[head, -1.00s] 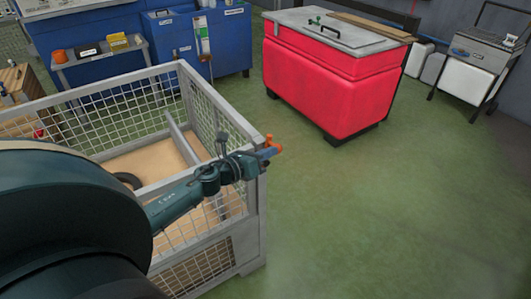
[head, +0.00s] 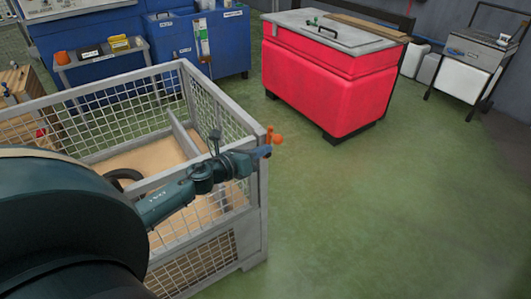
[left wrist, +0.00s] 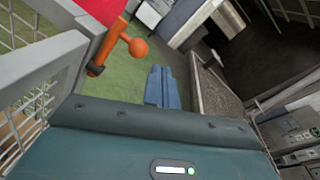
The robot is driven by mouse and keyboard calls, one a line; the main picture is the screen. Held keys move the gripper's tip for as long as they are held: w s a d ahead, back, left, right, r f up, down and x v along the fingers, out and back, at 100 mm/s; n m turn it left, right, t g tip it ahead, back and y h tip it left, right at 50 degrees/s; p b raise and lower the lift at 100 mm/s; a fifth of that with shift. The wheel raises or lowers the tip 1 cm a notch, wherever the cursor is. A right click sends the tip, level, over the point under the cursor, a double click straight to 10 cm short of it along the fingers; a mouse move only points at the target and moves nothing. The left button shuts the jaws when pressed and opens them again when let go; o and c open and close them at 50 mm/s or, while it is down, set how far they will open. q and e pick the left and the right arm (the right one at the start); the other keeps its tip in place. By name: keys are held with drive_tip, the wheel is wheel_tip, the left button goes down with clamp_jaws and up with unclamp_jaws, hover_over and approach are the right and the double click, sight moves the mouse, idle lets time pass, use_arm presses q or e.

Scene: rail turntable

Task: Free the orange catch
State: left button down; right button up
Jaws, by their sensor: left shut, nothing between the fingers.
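The orange catch (head: 269,134) sits at the near right top corner of the grey mesh crate (head: 263,205). My left gripper (head: 264,151) is just beside the catch in the head view. Its blue-grey fingers (left wrist: 162,88) are closed together and empty, with green floor behind them. They appear apart from the ball knob, to its lower right in the wrist view. My right gripper is not seen.
The crate holds a black ring (head: 123,177) and a divider over a tan floor. A red chest (head: 325,85) stands beyond, with blue cabinets (head: 170,42) at the back left. The green floor right of the crate is clear.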

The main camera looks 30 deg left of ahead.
use_arm(q)
wheel_tip(320, 180, up, 8)
drive_tip(key=s+p, duration=0.1)
drive_tip(key=s, duration=0.1)
drive_tip(key=shift+s+a+f, duration=0.2)
drive_tip(key=shift+s+a, duration=0.15)
drive_tip(key=s+d+f+n+g, duration=0.2)
drive_tip(key=s+d+f+n, duration=0.7)
drive_tip(key=n, duration=0.6)
drive_tip(key=s+d+f+n+g+y, duration=0.1)
drive_tip(key=s+d+f+n+g, duration=0.2)
drive_tip(key=s+d+f+n, duration=0.6)
drive_tip(key=s+d+n, duration=0.2)
drive_tip(key=n, duration=0.5)
drive_tip(key=shift+s+d+f+g, duration=0.3)
drive_tip(key=shift+f, duration=0.1)
